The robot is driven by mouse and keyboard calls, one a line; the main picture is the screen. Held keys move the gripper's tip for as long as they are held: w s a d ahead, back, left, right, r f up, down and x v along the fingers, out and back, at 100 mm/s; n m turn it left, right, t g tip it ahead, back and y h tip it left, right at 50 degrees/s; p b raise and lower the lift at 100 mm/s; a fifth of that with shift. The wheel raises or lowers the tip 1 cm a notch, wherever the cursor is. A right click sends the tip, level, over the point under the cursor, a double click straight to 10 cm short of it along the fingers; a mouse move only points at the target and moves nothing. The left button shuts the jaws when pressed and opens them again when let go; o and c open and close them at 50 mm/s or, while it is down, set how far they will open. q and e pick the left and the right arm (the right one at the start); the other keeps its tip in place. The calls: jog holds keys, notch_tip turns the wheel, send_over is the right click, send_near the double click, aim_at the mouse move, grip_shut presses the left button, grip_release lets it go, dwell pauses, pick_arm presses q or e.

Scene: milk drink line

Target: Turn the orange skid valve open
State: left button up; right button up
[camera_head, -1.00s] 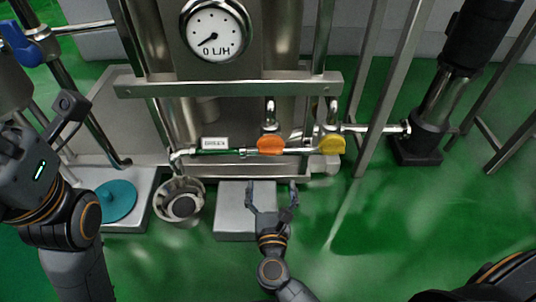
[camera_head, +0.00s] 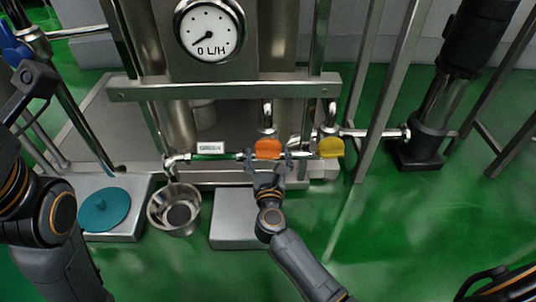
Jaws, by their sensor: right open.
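The orange skid valve handle (camera_head: 268,149) sits on the horizontal steel pipe below the gauge, beneath a short upright pipe. My right gripper (camera_head: 268,158) is open, with one finger on each side of the orange handle, close to it. I cannot tell whether the fingers touch it. The handle's lower part is partly hidden by the gripper. My left arm is at the left edge; its gripper fingers are not visible.
A yellow valve handle (camera_head: 331,148) is close on the right. A green valve handle (camera_head: 213,157) with a "GREEN" label (camera_head: 210,148) is on the left. The flow gauge (camera_head: 209,30) reads near 0. A steel bucket (camera_head: 160,207) and grey block (camera_head: 230,220) stand below.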

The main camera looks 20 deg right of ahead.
jog(key=shift+c, duration=0.4)
jog(key=c, duration=0.9)
